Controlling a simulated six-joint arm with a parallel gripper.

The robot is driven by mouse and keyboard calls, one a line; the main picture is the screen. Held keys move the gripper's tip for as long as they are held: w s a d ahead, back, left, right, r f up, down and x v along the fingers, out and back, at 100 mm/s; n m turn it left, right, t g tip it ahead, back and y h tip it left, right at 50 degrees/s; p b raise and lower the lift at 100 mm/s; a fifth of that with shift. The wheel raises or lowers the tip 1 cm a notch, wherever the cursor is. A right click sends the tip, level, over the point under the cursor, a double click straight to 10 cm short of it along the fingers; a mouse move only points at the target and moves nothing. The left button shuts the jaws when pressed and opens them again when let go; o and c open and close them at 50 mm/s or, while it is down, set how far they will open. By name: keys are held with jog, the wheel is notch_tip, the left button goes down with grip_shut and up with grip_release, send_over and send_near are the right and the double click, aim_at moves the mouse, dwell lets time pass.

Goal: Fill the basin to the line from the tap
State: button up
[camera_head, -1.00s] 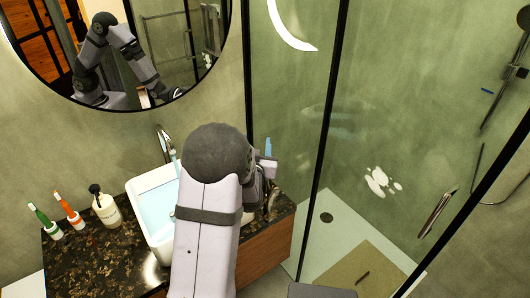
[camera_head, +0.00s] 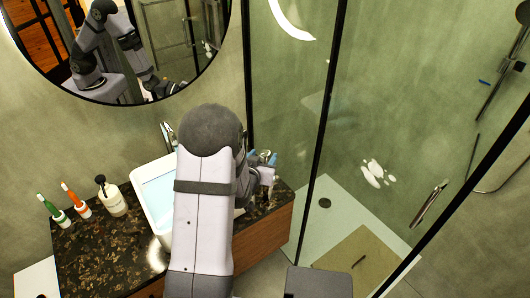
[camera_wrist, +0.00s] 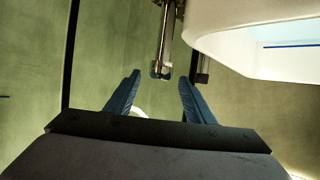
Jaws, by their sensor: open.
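The white basin (camera_head: 139,196) stands on the dark counter, with pale blue inside it; my arm hides its right part. The chrome tap (camera_head: 168,136) rises behind it, its lower part hidden by my arm. My gripper (camera_head: 266,159) is beyond my arm, right of the basin, with blue fingertips. In the wrist view my gripper (camera_wrist: 158,92) is open and empty, its two blue fingers apart. A chrome fitting (camera_wrist: 163,45), perhaps part of the tap, shows ahead of the gap. The basin (camera_wrist: 225,28) is at upper right there, with a dark blue line (camera_wrist: 290,45) inside.
A soap bottle (camera_head: 112,200), an orange toothbrush (camera_head: 75,200) and a green toothbrush (camera_head: 53,209) stand left of the basin on the speckled counter (camera_head: 100,255). A framed glass shower screen (camera_head: 285,110) stands close to the right of my gripper. A round mirror (camera_head: 150,50) hangs above.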

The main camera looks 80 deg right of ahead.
aim_at(264, 154)
jog(key=shift+p+x, duration=0.35)
jog(key=shift+x, duration=1.45)
jog(key=shift+c, duration=0.7)
jog(key=c, duration=0.9)
